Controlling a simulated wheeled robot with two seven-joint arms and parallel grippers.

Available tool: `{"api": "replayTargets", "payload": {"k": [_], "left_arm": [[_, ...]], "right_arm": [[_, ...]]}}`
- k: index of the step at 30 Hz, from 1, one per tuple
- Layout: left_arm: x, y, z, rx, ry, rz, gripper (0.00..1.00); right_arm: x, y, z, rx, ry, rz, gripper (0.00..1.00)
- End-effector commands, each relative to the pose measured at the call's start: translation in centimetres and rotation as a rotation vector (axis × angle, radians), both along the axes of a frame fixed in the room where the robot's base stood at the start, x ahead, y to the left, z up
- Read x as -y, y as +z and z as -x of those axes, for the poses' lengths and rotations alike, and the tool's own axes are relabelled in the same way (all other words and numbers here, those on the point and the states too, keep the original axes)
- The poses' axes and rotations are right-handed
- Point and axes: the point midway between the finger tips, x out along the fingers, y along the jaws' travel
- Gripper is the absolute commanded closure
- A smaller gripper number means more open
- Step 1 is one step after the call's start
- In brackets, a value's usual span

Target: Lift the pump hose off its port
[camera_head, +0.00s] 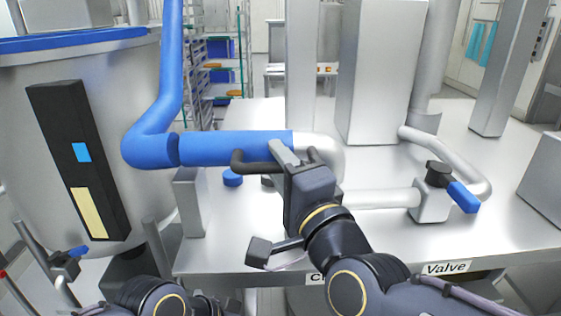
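The blue pump hose (222,149) comes down from the top left, bends sharply, and runs level to the right above the steel worktop. Its right end meets a pale grey curved pipe (325,152), which looks like the port. My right gripper (280,156) is at this right end of the hose, and its dark parts overlap the hose's lower edge. Its body hides part of the joint. I cannot tell whether its fingers touch or grip the hose. My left arm shows only at the bottom left edge, and its gripper is not visible.
A steel tank (22,120) with a blue rim stands at the left. A valve with a blue handle (463,197) is at the right, above the "Valve" label (446,268). A small blue cap (232,177) lies under the hose. Tall steel columns (385,75) stand behind.

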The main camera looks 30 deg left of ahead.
Motion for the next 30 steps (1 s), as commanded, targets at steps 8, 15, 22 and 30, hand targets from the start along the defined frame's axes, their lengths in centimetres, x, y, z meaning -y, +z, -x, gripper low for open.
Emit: {"api": "replayTargets", "payload": {"k": [8, 15, 22, 30], "left_arm": [[0.0, 0.0, 0.0, 0.0, 0.0, 0.0, 0.56], [0.0, 0.0, 0.0, 0.0, 0.0, 0.0, 0.56], [0.0, 0.0, 0.0, 0.0, 0.0, 0.0, 0.56], [0.0, 0.4, 0.0, 0.0, 0.0, 0.0, 0.56]], "right_arm": [[-0.1, 0.0, -0.1, 0.001, 0.0, 0.0, 0.65], [-0.1, 0.0, -0.1, 0.001, 0.0, 0.0, 0.96], [-0.1, 0.0, -0.1, 0.001, 0.0, 0.001, 1.0], [0.0, 0.8, -1.2, 0.02, -0.003, 0.028, 1.0]]}}
